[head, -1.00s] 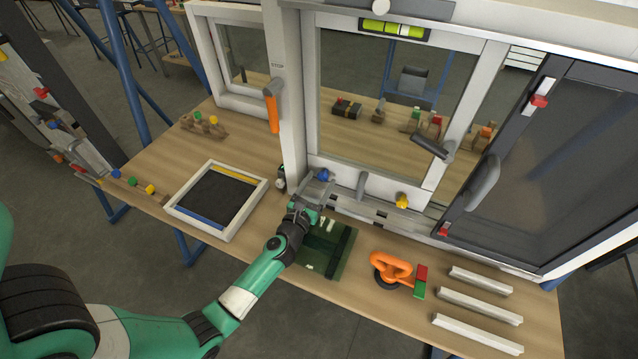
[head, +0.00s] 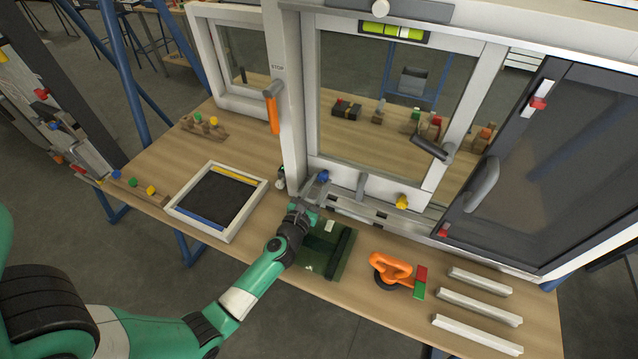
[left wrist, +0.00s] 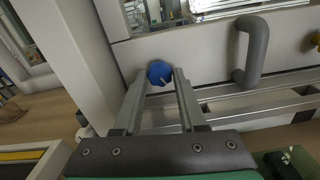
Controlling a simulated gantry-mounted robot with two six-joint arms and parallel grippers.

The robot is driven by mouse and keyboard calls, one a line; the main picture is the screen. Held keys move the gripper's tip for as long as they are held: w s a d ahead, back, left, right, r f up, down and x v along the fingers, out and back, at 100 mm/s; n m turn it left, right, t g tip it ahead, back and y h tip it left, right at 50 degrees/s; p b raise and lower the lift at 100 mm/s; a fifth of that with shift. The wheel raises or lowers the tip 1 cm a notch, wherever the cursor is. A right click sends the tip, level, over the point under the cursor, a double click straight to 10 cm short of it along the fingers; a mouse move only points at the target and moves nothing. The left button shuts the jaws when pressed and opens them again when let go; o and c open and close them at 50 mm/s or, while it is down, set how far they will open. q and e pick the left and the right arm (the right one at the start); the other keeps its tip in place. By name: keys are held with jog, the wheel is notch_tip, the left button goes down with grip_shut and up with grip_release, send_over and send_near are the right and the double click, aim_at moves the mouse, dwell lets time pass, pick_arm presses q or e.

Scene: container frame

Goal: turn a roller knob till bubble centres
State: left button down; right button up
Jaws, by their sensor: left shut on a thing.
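The blue roller knob (head: 323,177) is at the lower left corner of the window sash; the left wrist view shows it too (left wrist: 160,72). My left gripper (head: 314,187) is shut on it, with one finger on each side in the left wrist view (left wrist: 160,88). A yellow knob (head: 402,202) is at the sash's lower right. The spirit level (head: 394,31) with its yellow-green vial is on the top rail of the sash; the bubble's exact place is too small to tell. My right gripper is out of view.
A grey handle (head: 361,185) stands right of the blue knob; it is also in the left wrist view (left wrist: 252,50). The white frame post (head: 290,120) is close on the left. A green mat (head: 336,262) and an orange suction lifter (head: 392,267) are on the bench.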

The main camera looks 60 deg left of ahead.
pick_arm(q)
jog(key=m+p, duration=0.1)
jog(key=m, duration=0.3)
jog(key=shift+r+m+p, duration=0.1)
jog(key=shift+m+p, duration=0.2)
jog(key=shift+p, duration=0.1)
jog(key=m+p, duration=0.1)
jog(key=m, duration=0.4)
jog(key=shift+p, duration=0.4)
jog(key=m+p, duration=0.1)
jog(key=m, duration=0.3)
jog(key=shift+m, duration=0.4)
jog(key=m+p, duration=0.1)
jog(key=m, duration=0.3)
jog(key=shift+m+p, duration=0.4)
jog(key=shift+c, duration=2.4)
grip_release()
